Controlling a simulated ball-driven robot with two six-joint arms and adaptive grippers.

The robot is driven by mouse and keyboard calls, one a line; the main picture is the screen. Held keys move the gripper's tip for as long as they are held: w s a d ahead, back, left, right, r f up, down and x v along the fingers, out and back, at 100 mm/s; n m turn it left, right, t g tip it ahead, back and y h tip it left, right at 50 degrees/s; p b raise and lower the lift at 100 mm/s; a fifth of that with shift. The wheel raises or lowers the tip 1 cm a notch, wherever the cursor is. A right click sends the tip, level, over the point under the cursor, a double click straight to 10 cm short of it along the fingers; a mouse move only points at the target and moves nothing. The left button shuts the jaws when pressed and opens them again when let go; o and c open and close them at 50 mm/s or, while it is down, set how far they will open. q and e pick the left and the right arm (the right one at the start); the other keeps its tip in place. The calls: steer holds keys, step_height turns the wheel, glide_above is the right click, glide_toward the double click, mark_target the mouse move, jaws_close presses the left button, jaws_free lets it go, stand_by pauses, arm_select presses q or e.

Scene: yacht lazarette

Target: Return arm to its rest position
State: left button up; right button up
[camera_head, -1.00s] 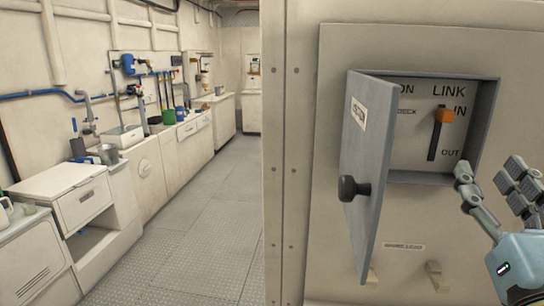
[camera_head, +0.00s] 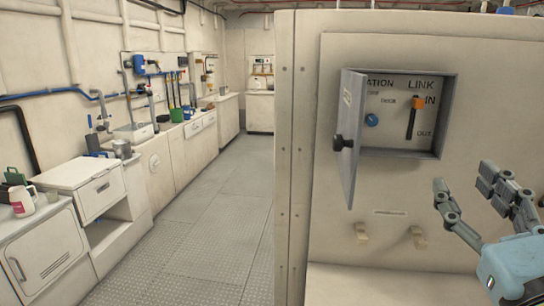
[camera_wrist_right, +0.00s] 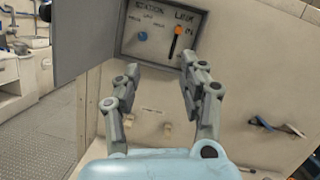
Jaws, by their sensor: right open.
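My right gripper (camera_head: 468,208) is open and empty at the right of the head view, in front of the panel and below and right of the recessed control box (camera_head: 445,115). In the right wrist view its two fingers (camera_wrist_right: 155,100) stand apart with nothing between them. The box door (camera_head: 351,140) with a black knob hangs open to the left. Inside the box, an orange-tipped lever (camera_head: 416,103) sits at the top of its slot, by "IN". A blue knob (camera_head: 372,120) is left of it. My left gripper is not in view.
Two small beige pegs (camera_head: 390,236) stick out of the panel below the box, above a pale ledge (camera_head: 370,285). A grey-floored aisle (camera_head: 215,200) is clear on the left.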

steer(key=s+a+f+n+g+y, duration=0.1)
steer(key=a+f+n+g+y, duration=0.25)
steer(key=f+n, duration=0.45)
steer(key=s+a+f+n+g+y, duration=0.2)
steer(key=f+n+g, duration=0.25)
steer(key=n, duration=0.75)
steer(key=s+d+f+n+g+h, duration=0.2)
steer(key=s+d+f+n+g, duration=0.1)
steer(key=s+f+n+g, duration=0.25)
steer(key=s+d+f+n+g+h, duration=0.2)
steer(key=s+d+n+g, duration=0.2)
steer(key=s+n, duration=0.4)
step_height(320, 180, down, 39)
steer(key=s+d+g+b, duration=0.2)
steer(key=b, duration=1)
arm_select(q)
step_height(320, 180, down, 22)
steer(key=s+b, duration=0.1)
steer(key=b, duration=0.9)
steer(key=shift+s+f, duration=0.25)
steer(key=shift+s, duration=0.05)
arm_select(e)
steer(key=s+f, duration=0.9)
steer(key=f, duration=0.4)
steer(key=s+d+f, duration=0.1)
steer(key=s+f, duration=0.8)
steer(key=f, duration=0.4)
steer(key=shift+s+d+f+n+g, duration=0.2)
steer(key=shift+s+f+n+g, duration=0.15)
steer(key=shift+g, duration=0.1)
